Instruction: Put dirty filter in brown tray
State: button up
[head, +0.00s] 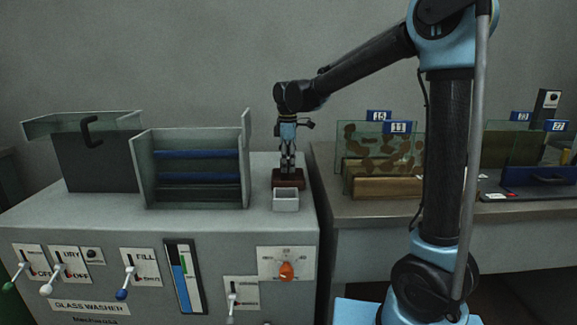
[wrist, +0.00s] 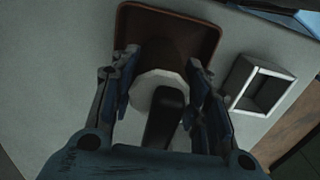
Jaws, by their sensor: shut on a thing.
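The brown tray (head: 289,178) stands on the glass washer top near its right edge, and it also shows in the wrist view (wrist: 205,40). My gripper (head: 287,163) points down over the tray. In the wrist view my gripper (wrist: 160,76) is shut on the filter (wrist: 148,88), which shows as a pale round piece with a dark bar across its near part. The filter is at the near side of the tray and overlaps it in the wrist view. I cannot tell whether it touches the tray. In the head view the filter is too small to make out.
A small white open box (head: 286,200) stands just in front of the brown tray. A glass-walled washer rack (head: 190,168) stands to the left on the glass washer (head: 150,225). Numbered glass panels (head: 378,145) stand on the right-hand table (head: 360,208).

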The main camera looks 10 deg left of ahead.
jog(key=shift+f, duration=0.3)
jog(key=o, duration=1.1)
notch_tip(320, 180, up, 12)
jog(key=shift+r, duration=0.1)
